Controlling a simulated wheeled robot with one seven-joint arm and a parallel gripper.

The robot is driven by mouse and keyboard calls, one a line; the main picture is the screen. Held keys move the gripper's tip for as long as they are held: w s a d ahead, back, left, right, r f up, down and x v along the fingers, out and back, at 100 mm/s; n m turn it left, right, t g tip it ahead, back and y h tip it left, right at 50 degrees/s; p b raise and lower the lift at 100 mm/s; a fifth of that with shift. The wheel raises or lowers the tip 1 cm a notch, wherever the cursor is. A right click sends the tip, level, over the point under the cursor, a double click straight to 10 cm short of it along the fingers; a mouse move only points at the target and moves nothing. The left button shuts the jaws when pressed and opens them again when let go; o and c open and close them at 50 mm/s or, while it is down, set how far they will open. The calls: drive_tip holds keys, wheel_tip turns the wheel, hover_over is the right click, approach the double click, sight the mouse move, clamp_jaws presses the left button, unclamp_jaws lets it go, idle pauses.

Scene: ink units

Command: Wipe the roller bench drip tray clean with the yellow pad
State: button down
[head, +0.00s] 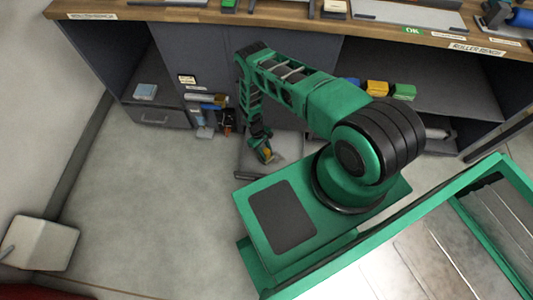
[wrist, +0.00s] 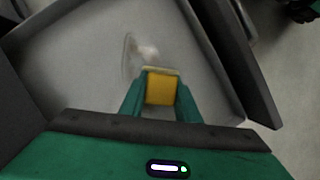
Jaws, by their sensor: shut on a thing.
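My gripper (wrist: 161,98) is shut on the yellow pad (wrist: 161,88), with one green finger on each side of it. The pad has a pale lower edge, over or against the floor of the grey drip tray (wrist: 80,55); I cannot tell whether it touches. A pale, whitish smear (wrist: 130,55) lies on the tray just beyond the pad, to its upper left. In the head view my gripper (head: 264,150) is low at the tray (head: 246,160), which sits near the floor before the bench. My arm and base hide part of the tray there.
The roller bench (head: 300,32) stands behind, with several objects on its top. A white block (head: 40,243) is at left. The floor (head: 150,190) left of my base is clear.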

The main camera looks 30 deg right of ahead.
drive_tip(key=shift+s+d, duration=1.7)
drive_tip(key=shift+d, duration=0.25)
drive_tip(key=shift+s+d, duration=0.35)
drive_tip(key=shift+d, duration=0.2)
drive_tip(key=shift+s+d, duration=0.3)
drive_tip(key=shift+d, duration=0.25)
drive_tip(key=shift+s+d+f, duration=0.1)
drive_tip(key=shift+s+d, duration=0.45)
drive_tip(key=shift+d, duration=0.25)
drive_tip(key=shift+s+d, duration=0.55)
drive_tip(key=shift+d, duration=0.25)
drive_tip(key=shift+s+d, duration=0.1)
drive_tip(key=shift+s+v, duration=0.1)
drive_tip(key=shift+v, duration=0.6)
drive_tip(key=shift+s+v, duration=0.15)
drive_tip(key=shift+v, duration=0.55)
drive_tip(key=shift+r, duration=1.75)
